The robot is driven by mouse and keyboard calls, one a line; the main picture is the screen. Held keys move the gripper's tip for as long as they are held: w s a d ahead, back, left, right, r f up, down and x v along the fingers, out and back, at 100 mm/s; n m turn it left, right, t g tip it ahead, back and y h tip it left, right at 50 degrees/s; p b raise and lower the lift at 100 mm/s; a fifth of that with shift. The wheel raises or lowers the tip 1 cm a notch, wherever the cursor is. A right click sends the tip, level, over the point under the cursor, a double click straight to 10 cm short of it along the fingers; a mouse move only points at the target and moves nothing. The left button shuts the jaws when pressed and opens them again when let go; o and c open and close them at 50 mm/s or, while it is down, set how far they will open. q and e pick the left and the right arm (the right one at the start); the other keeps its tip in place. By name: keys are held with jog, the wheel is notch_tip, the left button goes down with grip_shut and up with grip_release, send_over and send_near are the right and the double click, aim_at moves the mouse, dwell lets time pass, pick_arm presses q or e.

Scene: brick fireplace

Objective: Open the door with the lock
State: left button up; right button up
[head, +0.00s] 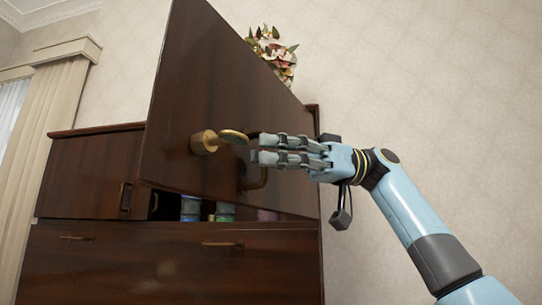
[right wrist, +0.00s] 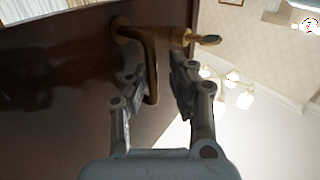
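The dark brown cabinet door (head: 215,85) stands swung out from the cabinet, with a gap to the inside below it. A brass lock (head: 204,142) with a round-headed key (head: 235,136) sticks out of its face. A bronze handle (head: 258,180) sits close by, partly behind my right gripper (head: 256,149). In the right wrist view, my right gripper (right wrist: 157,76) has its fingers apart, with the handle (right wrist: 150,62) between them. The lock and key (right wrist: 205,39) show past the right finger there. Contact with the handle cannot be told. My left gripper is out of view.
Several cans (head: 192,208) stand inside the cabinet below the door. A closed drawer (head: 165,262) and a smaller left door (head: 90,175) are beside the opening. Flowers (head: 272,52) stand behind the door's top edge. The wall side at right is free.

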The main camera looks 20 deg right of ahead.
jog(key=d, duration=1.1)
jog(key=shift+w+d, duration=0.25)
jog(key=shift+d, duration=0.15)
jog(key=shift+c, duration=0.4)
